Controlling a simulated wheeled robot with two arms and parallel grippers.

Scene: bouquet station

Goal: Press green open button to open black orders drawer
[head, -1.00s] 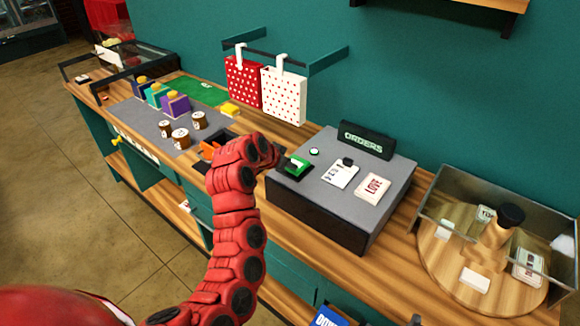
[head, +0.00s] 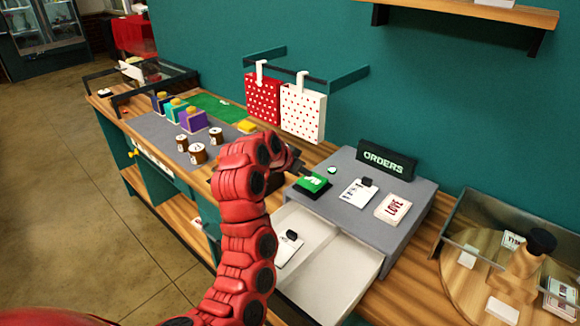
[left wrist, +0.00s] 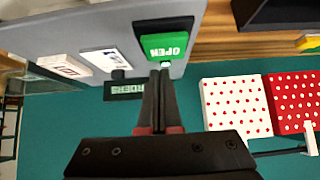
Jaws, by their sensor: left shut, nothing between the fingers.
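The orders drawer unit (head: 338,212) is a grey-topped box with a black ORDERS sign (head: 387,161) at its back. Its drawer (head: 345,268) stands open at the front, showing a pale inside with a divider and a card with a black clip (head: 290,245). The green OPEN button (head: 312,184) sits on the box's left corner; it also shows in the left wrist view (left wrist: 166,46). My left gripper (head: 298,166) is shut and empty, its tips beside the button; the wrist view shows the closed fingers (left wrist: 163,75) close to it. I cannot tell whether they touch it. My right gripper is not in view.
A clipped card (head: 358,192) and a LOVE card (head: 393,208) lie on the box. A round wooden turntable (head: 468,282) stands at the right. Red and white dotted bags (head: 303,113) hang behind. Spools (head: 197,153) stand on a grey mat at the left.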

